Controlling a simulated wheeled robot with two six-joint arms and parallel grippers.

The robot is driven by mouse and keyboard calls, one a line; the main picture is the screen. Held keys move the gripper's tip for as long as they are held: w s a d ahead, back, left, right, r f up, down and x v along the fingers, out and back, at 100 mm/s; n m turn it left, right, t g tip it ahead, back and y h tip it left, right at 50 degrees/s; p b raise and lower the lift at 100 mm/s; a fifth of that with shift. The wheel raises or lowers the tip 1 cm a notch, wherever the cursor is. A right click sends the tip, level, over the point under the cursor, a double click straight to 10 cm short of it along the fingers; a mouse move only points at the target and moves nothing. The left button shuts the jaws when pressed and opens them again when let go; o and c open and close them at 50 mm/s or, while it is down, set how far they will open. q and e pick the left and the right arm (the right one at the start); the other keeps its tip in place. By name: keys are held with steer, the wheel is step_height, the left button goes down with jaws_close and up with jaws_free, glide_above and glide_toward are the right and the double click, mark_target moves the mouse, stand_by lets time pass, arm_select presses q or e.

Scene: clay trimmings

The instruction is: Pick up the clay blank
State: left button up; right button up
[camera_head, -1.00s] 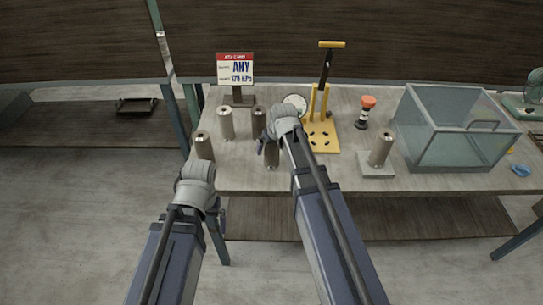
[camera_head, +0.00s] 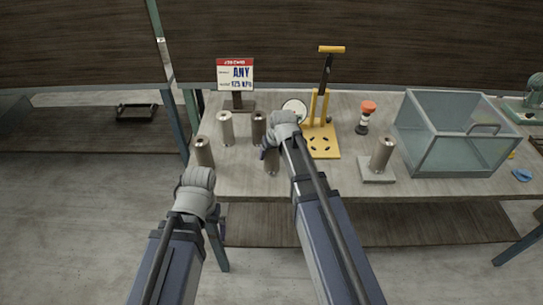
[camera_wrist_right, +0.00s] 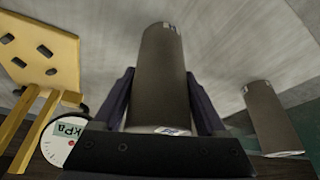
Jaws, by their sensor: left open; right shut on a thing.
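Several grey-brown clay cylinders stand on the workbench. My right gripper (camera_wrist_right: 163,100) has a dark finger on each side of one clay blank (camera_wrist_right: 160,75) and is shut on it. In the head view that blank (camera_head: 272,162) shows below my right wrist, which partly hides it. My left gripper (camera_head: 199,180) is open in front of the bench's left end, its fingers mostly hidden by its wrist. Other blanks stand at the back left (camera_head: 226,128), beside it (camera_head: 259,128), and at the left edge (camera_head: 204,152). Another cylinder (camera_head: 382,155) stands on a square plate (camera_head: 376,176).
A yellow-based press (camera_head: 323,143) with a round gauge (camera_head: 294,107) is right behind my right gripper. An orange-topped item (camera_head: 367,109) and a glass box (camera_head: 460,150) stand further right.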

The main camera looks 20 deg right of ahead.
jaws_close()
steer(key=shift+r, duration=0.1)
step_height(320, 180, up, 10)
steer(key=p, duration=1)
